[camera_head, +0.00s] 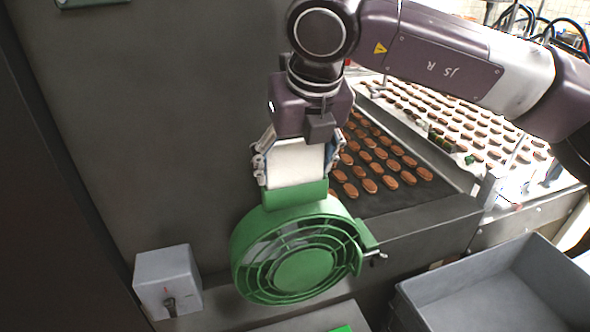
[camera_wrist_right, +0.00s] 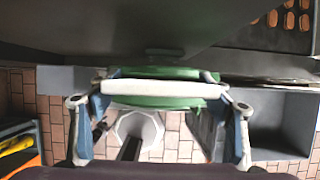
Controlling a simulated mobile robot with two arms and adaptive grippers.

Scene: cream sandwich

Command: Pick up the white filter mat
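The white filter mat (camera_head: 296,164) is a flat pale panel standing upright, its lower end meeting the green slot on top of the round green fan housing (camera_head: 304,270). In the right wrist view the mat (camera_wrist_right: 163,88) shows edge-on as a white bar above the green housing (camera_wrist_right: 165,103). My right gripper (camera_head: 297,172) comes from above, one finger along each side edge of the mat. Its fingers (camera_wrist_right: 163,82) lean in against both ends of the mat and appear shut on it. How deep the mat sits in the slot is hidden. My left gripper is not in view.
A grey switch box (camera_head: 167,281) with a knob is on the left. An empty grey crate (camera_head: 425,285) stands at the lower right. Behind, a conveyor (camera_head: 420,203) carries many brown biscuits. A large dark grey panel (camera_head: 170,120) stands close on the left.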

